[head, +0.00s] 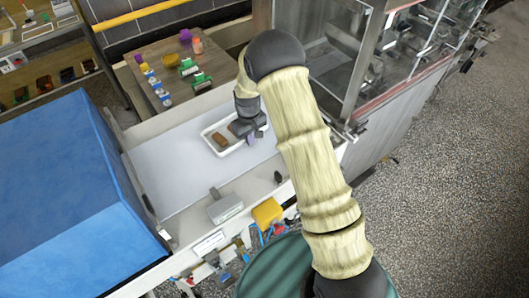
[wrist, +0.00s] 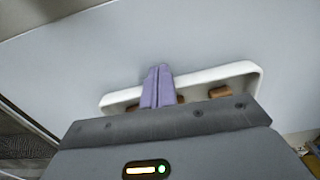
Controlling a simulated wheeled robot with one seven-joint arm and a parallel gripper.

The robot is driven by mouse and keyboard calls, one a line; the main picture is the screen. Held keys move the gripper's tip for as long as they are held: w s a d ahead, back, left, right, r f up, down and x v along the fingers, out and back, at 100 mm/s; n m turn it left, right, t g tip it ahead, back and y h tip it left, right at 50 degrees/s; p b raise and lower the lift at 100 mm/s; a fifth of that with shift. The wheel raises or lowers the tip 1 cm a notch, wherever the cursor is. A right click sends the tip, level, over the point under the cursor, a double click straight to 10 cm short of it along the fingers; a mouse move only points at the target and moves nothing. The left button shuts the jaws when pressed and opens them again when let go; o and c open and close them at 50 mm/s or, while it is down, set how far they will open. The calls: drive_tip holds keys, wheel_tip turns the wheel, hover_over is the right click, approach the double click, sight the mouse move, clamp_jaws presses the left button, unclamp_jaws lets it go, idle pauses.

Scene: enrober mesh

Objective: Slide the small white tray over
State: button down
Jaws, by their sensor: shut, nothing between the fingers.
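The small white tray (head: 209,131) lies on the pale grey belt surface, with a brown piece (head: 219,139) in its left part. It also shows in the wrist view (wrist: 240,69), where two brown pieces (wrist: 219,91) appear beyond my gripper's body. My gripper (head: 250,140) is over the right part of the tray. Its purple fingers (wrist: 157,80) are shut together with nothing between them, and they cross the tray in the wrist view. I cannot tell whether they touch the tray. My gripper's body hides much of the tray's near part there.
The belt surface (head: 165,175) left of the tray is clear. A large blue box (head: 60,190) stands at its left end and a glass-sided metal machine (head: 315,50) at its right. A grey block (head: 226,208) sits along the near edge. A table (head: 215,75) behind holds several small items.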

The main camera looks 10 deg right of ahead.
sight(258, 151)
drive_tip(key=shift+s+d, duration=0.4)
drive_tip(key=shift+s, duration=0.2)
drive_tip(key=shift+s+d+r, duration=0.15)
drive_tip(key=shift+s+d, duration=0.6)
drive_tip(key=shift+s, duration=0.1)
wheel_tip(258, 151, up, 10)
drive_tip(key=b, duration=0.3)
drive_tip(key=shift+f, duration=0.2)
drive_tip(key=s+d+r+m+t, duration=0.1)
drive_tip(key=s+d+r+m, duration=0.1)
drive_tip(key=s, duration=0.5)
drive_tip(key=s+d+r+m, duration=0.2)
drive_tip(key=s+d, duration=0.3)
drive_tip(key=s, duration=0.2)
drive_tip(key=s+d+r+m+t, duration=0.1)
drive_tip(key=s+d+r+m, duration=0.1)
drive_tip(key=s+d, duration=0.2)
drive_tip(key=s, duration=0.3)
drive_tip(key=shift+d+t, duration=0.25)
drive_tip(key=shift+t, duration=0.05)
